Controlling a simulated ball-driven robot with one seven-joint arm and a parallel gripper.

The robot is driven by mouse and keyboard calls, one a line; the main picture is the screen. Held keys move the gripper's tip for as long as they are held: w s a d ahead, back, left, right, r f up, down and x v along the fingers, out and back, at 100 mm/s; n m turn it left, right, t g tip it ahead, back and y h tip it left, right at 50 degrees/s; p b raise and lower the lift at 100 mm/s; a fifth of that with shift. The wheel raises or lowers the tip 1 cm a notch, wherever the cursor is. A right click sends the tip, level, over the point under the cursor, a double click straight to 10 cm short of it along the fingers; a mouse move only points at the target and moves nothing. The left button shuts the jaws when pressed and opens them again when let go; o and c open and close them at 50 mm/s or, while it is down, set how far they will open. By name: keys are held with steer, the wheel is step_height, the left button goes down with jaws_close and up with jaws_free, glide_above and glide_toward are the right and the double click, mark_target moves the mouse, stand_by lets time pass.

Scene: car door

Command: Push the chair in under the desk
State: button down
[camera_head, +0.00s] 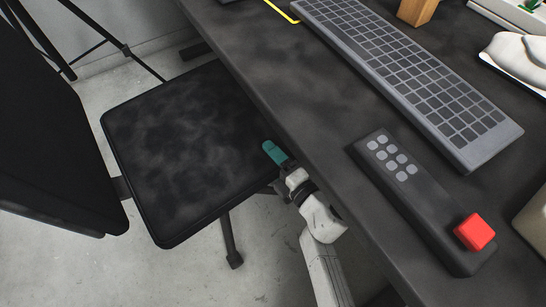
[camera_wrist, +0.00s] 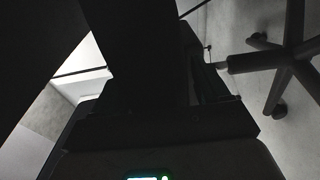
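The black chair has a square, mottled seat (camera_head: 190,150) and a dark backrest (camera_head: 50,130) at the left of the head view. The seat's right side meets the edge of the dark desk (camera_head: 320,155) in the picture, and the desk top hides some of it. My gripper (camera_head: 275,153) has a teal tip at the seat's right edge, beside the desk edge. I cannot tell whether it touches the seat. Only one teal finger shows clearly, so its opening is unclear. The wrist view is mostly dark, with a wheeled chair base (camera_wrist: 288,62) at the right.
On the desk are a grey keyboard (camera_head: 400,75), a dark keypad bar (camera_head: 415,195) with a red button (camera_head: 474,232), and a wooden block (camera_head: 417,10). Thin black legs (camera_head: 115,42) stand behind the chair. Bare concrete floor (camera_head: 95,265) shows at the lower left.

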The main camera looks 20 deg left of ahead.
steer(key=shift+c, duration=1.7)
jaws_free()
steer(key=shift+w+d+f, duration=0.1)
steer(key=shift+w+d, duration=0.1)
steer(key=shift+d, duration=0.05)
steer(key=o, duration=0.3)
steer(key=shift+s+a, duration=0.1)
steer(key=shift+o, duration=0.2)
steer(key=p+v, duration=0.4)
steer(key=v, duration=0.6)
steer(key=shift+s+d, duration=0.3)
steer(key=shift+s, duration=0.05)
